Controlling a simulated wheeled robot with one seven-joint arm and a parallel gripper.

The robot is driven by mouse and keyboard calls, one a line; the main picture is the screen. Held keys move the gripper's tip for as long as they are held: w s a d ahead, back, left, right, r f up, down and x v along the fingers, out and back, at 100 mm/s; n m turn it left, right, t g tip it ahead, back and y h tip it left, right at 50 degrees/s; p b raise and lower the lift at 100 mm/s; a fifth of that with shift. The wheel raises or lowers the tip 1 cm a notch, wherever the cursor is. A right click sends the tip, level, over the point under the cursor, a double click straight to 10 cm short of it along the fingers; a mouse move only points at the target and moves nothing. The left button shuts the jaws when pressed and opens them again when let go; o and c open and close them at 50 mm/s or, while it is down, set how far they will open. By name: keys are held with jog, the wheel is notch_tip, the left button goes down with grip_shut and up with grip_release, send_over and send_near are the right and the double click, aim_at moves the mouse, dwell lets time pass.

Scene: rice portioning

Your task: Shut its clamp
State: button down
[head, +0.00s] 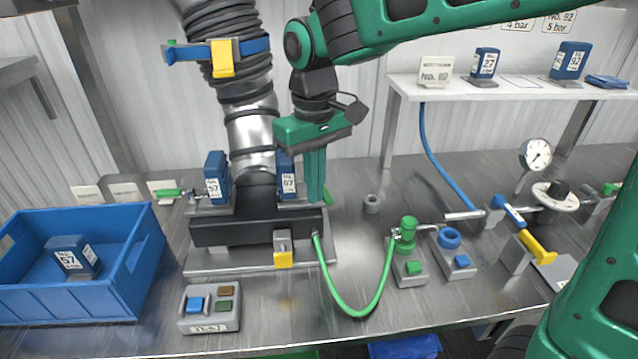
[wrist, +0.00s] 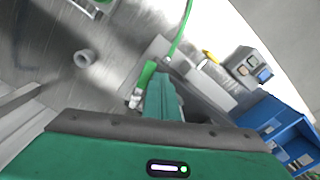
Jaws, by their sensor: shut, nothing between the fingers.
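My gripper (head: 316,198) is shut and empty, pointing down at the right end of the black block (head: 250,231) under the ribbed pipe. Which clamp is meant is unclear. One grey clamp with a yellow tab (head: 283,256) is on the block's front; a yellow part also shows in the wrist view (wrist: 210,57). Another yellow latch (head: 222,58) sits on a blue band (head: 255,46) around the pipe. I cannot tell either one's state.
Blue cartridges (head: 216,178) (head: 287,174) stand on either side of the pipe. A green hose (head: 385,285) loops from the block to a green valve (head: 406,235). A blue crate (head: 140,270) is left, a button box (head: 210,307) in front. A small ring (head: 371,203) lies right.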

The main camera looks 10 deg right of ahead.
jog(key=shift+d, duration=1.15)
jog(key=shift+w+d, duration=0.25)
jog(key=shift+d, duration=0.3)
jog(key=shift+w+d, duration=0.2)
jog(key=shift+d, duration=0.3)
jog(key=shift+w, duration=0.1)
